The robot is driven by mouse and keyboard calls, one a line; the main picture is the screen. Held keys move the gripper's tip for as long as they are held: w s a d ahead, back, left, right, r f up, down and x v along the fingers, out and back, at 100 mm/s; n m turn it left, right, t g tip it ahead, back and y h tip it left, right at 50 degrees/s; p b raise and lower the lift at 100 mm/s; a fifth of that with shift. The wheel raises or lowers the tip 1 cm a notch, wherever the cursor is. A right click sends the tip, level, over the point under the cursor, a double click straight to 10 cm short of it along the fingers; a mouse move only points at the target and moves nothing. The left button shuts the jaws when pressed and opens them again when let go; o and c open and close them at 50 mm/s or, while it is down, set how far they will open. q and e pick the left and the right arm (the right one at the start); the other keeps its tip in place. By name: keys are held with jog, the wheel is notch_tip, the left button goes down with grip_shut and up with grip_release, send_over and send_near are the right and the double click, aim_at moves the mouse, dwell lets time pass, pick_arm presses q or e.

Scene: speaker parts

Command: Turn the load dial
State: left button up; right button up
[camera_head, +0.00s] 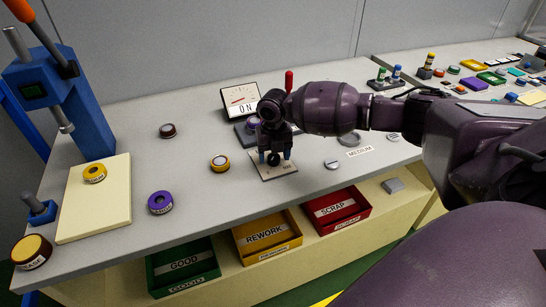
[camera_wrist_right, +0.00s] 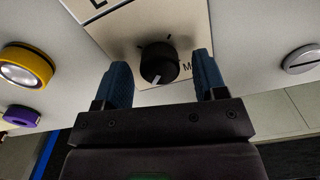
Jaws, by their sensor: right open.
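The load dial (camera_wrist_right: 158,63) is a black round knob with a white pointer mark, on a beige plate (camera_wrist_right: 115,30) with printed letters. In the head view the dial (camera_head: 273,158) is partly covered by my right gripper (camera_head: 274,157). In the wrist view my right gripper (camera_wrist_right: 165,80) is open, with one blue finger on each side of the dial and a visible gap at both sides. The white mark points toward the gripper's palm. My left gripper does not show in either view.
A meter (camera_head: 240,98) reading ON stands behind the dial plate, near a red-tipped lever (camera_head: 289,80). A yellow ring part (camera_head: 220,163) lies left of the plate. GOOD (camera_head: 183,267), REWORK (camera_head: 267,236) and SCRAP (camera_head: 336,210) bins sit below the table's front edge.

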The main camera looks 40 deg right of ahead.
jog(key=shift+f, duration=0.45)
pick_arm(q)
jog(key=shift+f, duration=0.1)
pick_arm(e)
jog(key=c, duration=0.9)
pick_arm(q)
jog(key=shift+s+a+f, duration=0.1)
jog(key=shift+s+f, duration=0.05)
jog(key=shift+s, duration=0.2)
